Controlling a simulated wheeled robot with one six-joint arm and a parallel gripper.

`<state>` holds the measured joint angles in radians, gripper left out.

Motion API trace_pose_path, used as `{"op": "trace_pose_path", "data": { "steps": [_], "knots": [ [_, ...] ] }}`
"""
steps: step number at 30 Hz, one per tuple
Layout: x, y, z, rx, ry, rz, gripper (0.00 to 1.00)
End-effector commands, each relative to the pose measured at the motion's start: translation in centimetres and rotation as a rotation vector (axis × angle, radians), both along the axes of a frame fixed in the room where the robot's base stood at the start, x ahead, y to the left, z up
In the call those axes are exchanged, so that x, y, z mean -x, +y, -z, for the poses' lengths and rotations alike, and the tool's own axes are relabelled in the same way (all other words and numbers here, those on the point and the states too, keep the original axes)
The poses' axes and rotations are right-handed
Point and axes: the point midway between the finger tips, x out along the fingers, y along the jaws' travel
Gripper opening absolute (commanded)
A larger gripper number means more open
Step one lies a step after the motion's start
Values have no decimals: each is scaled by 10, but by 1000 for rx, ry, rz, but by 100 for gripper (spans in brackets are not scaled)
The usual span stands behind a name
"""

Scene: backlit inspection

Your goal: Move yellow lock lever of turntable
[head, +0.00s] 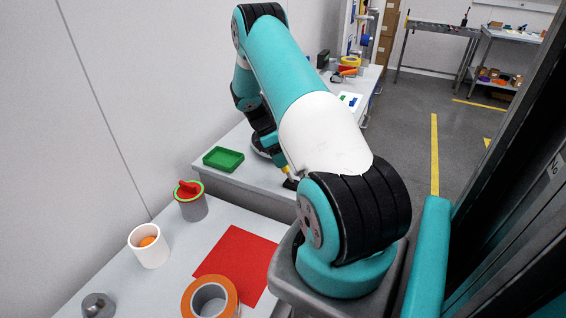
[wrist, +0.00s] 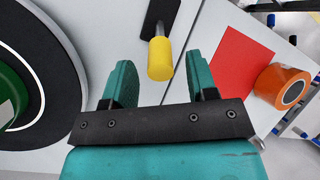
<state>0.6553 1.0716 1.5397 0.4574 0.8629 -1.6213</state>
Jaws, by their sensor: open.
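The yellow lock lever (wrist: 160,60) shows in the wrist view as a rounded yellow grip on a short metal rod, joined to a black base plate (wrist: 162,14). The turntable (wrist: 62,60) is the large dark disc with a pale ring and a green part, at the left of the wrist view. My gripper (wrist: 160,66) is open, with one teal finger to each side of the yellow grip in the picture. Clear gaps show on both sides; the depth between them is hard to tell. In the head view a small yellow bit (head: 286,170) shows beside my arm, which hides most of this area.
A red mat (head: 238,262) and an orange tape roll (head: 210,298) lie on the near table. A white cup (head: 149,247), a grey can (head: 192,205) and a metal part (head: 98,306) stand there too. A green tray (head: 223,158) sits on the farther table by the wall.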

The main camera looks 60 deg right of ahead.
Motion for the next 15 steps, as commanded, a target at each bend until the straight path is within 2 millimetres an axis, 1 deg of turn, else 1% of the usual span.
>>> {"op": "trace_pose_path", "data": {
  "steps": [3, 6, 15],
  "knots": [
    [8, 0, 13, -3, 2, 0, 53],
    [11, 0, 20, 0, 0, -1, 53],
    [12, 0, 24, 0, 0, -1, 53]
  ]
}}
